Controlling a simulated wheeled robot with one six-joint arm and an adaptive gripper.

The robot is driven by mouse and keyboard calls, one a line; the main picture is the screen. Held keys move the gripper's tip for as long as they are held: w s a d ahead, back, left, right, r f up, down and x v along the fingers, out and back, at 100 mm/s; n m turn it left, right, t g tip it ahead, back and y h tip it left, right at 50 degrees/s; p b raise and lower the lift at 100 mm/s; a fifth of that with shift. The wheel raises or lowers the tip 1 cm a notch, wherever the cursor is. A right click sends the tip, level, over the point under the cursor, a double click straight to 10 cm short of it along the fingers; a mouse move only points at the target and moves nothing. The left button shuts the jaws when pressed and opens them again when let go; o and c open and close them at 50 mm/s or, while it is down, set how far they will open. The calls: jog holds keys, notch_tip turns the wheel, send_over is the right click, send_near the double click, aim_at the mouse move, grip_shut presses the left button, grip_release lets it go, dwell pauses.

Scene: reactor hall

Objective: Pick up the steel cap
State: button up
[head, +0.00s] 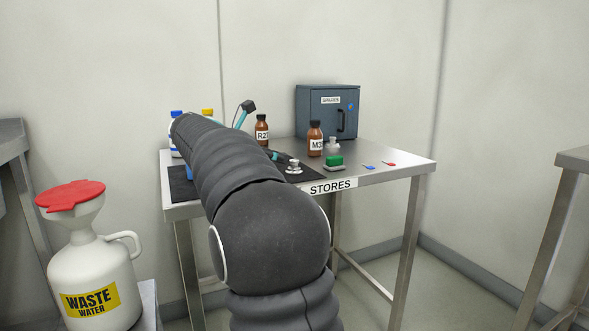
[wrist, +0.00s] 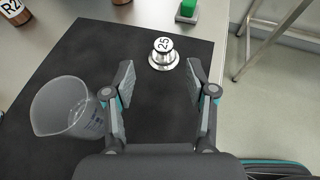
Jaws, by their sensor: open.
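A shiny steel piece with a wide round foot and a top marked 25 (wrist: 163,60) stands upright on a black mat (wrist: 70,75); it is the one I take for the steel cap. It also shows on the table in the head view (head: 294,168). My gripper (wrist: 159,78) is open and empty, its two fingers spread apart. In the wrist view the steel piece lies just beyond the fingertips, roughly centred between them.
A clear beaker (wrist: 65,108) stands close to the left finger. A green-topped block (head: 334,162), brown bottles (head: 315,140), and a grey spares cabinet (head: 318,112) share the stores table (head: 395,170). A waste water jug (head: 95,275) stands at left.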

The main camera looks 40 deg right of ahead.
aim_at(292, 161)
jog(key=x, duration=0.2)
jog(key=shift+d+f, duration=0.1)
jog(key=shift+d, duration=0.25)
jog(key=shift+s+x, duration=0.2)
jog(key=shift+x, duration=2.45)
grip_shut()
